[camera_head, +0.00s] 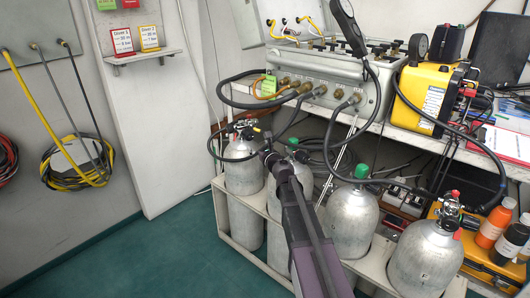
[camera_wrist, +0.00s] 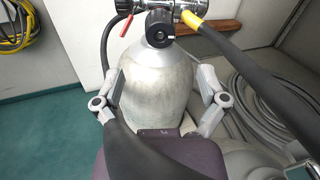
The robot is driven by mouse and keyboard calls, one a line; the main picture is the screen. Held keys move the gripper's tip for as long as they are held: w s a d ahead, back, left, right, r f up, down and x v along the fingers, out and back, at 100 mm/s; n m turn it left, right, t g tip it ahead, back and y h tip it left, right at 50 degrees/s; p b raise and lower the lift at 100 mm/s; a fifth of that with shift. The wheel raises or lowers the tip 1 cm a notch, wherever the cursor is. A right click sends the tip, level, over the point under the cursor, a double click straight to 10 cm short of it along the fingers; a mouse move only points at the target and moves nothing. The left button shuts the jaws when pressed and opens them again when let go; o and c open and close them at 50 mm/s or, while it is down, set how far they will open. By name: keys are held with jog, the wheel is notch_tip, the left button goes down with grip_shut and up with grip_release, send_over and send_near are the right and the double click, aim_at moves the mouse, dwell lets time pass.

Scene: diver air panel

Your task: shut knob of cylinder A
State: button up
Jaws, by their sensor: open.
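A grey cylinder (camera_wrist: 158,88) stands upright in the middle of the wrist view. On top is its metal valve with a round black knob (camera_wrist: 160,30) facing me, a red lever (camera_wrist: 130,22) at left and a yellow-collared hose (camera_wrist: 192,18) at right. It appears to be the leftmost cylinder (camera_head: 241,172) in the head view. No letter A is readable on it. My gripper (camera_wrist: 161,84) is open and empty, one finger on each side of the cylinder's upper body, below the knob. Contact with the cylinder cannot be told. In the head view my arm hides part of the second cylinder.
More cylinders stand to the right in the low rack, one with a green top (camera_head: 362,171) and one with a hose on its valve (camera_head: 428,258). Black hoses run to the air panel (camera_head: 325,92) above. The green floor (camera_head: 170,262) at left is clear.

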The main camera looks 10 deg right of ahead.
jog(key=shift+m, duration=0.3)
jog(key=v, duration=0.5)
jog(key=shift+s+r, duration=0.1)
jog(key=shift+r, duration=0.15)
jog(key=shift+d+h, duration=0.1)
jog(key=shift+h, duration=0.2)
dwell(0.9)
